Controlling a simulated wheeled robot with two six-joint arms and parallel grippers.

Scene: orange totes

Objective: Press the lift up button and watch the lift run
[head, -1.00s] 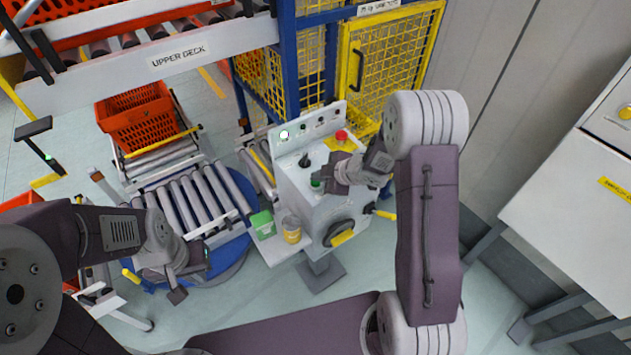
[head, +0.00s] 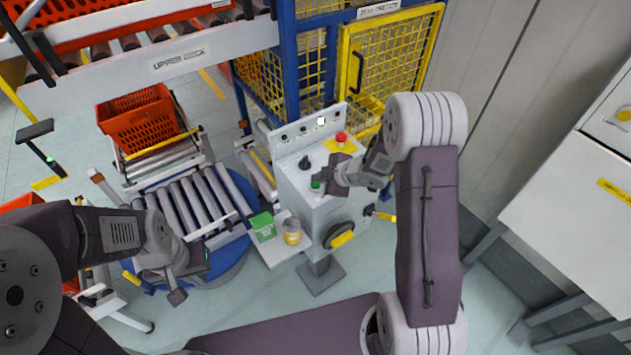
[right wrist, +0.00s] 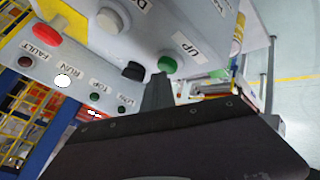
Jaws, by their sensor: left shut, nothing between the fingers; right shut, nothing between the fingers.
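The grey control box (head: 310,205) stands on a post near the centre of the head view. The green UP button (right wrist: 167,64) is on its face; it also shows in the head view (head: 316,186). My right gripper (right wrist: 160,84) is shut and empty, its tips close to the UP button; I cannot tell whether they touch it. The RUN lamp (right wrist: 62,80) glows white; the FAULT lamp (right wrist: 24,61), TOP and LOW lamps are dark. The lift cage (head: 390,65) has blue posts and yellow mesh; no platform is clearly visible. My left gripper (head: 177,294) is shut and empty at lower left.
A red stop button (head: 341,138) and a black knob (head: 304,162) are on the box. A shelf beside it carries a green container (head: 263,227) and a yellow-banded jar (head: 291,231). An orange tote (head: 138,120) sits on rollers behind a round roller turntable (head: 190,205).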

